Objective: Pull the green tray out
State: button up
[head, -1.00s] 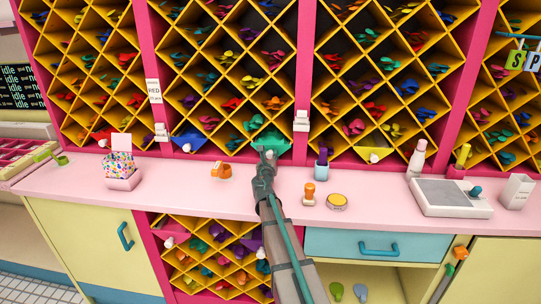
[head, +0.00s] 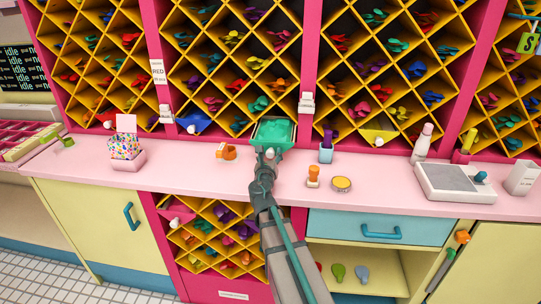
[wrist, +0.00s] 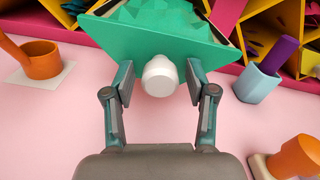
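The green tray (head: 273,133) sticks out of the low middle slot of the yellow rack, above the pink counter. Green pieces show in its open top. Its front face, with a round white knob (wrist: 161,76), fills the top of the wrist view, where the tray (wrist: 110,38) also shows. My gripper (wrist: 161,68) has one finger on each side of the knob, with a narrow gap on both sides. In the head view my gripper (head: 267,162) is at the tray's front, partly hiding the knob. The tray's back end is hidden inside the slot.
A blue cup (head: 326,152), an orange stamp (head: 313,176) and a yellow tin (head: 341,184) stand right. A blue tray (head: 194,123) and a yellow tray (head: 378,131) sit in nearby slots.

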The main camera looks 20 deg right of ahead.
jog(key=shift+s, duration=0.1)
jog(key=v, duration=0.7)
jog(key=shift+s+a, duration=0.15)
dwell(0.5)
